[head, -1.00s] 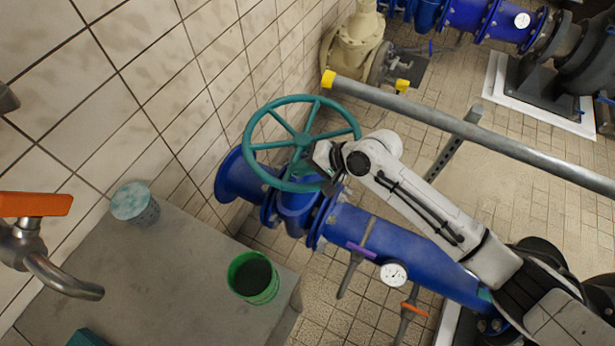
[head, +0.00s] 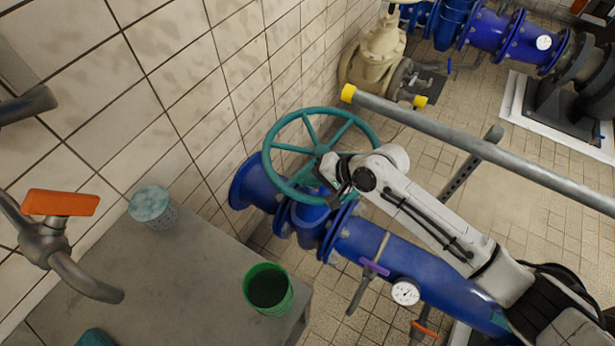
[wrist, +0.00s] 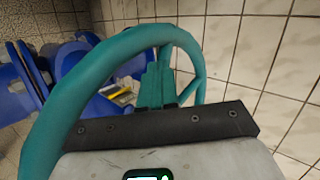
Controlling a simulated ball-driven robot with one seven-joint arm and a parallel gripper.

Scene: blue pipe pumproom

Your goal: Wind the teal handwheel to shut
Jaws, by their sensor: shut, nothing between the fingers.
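The teal handwheel (head: 281,127) sits on top of the blue valve (head: 304,220) in the head view. Its rim and several spokes show. My gripper (head: 326,172) is at the near right part of the wheel, close to the rim and spokes. In the wrist view the teal rim (wrist: 77,107) of the wheel curves up from the left, over the top and down on the right. Part of the hub is hidden by my gripper.
A grey rail (head: 470,138) with a yellow end runs behind my arm. A grey bench (head: 190,260) at the lower left holds a green cup (head: 267,290) and a speckled pot (head: 152,207). The tiled wall is close behind the wheel. A gauge (head: 405,292) sits on the pipe.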

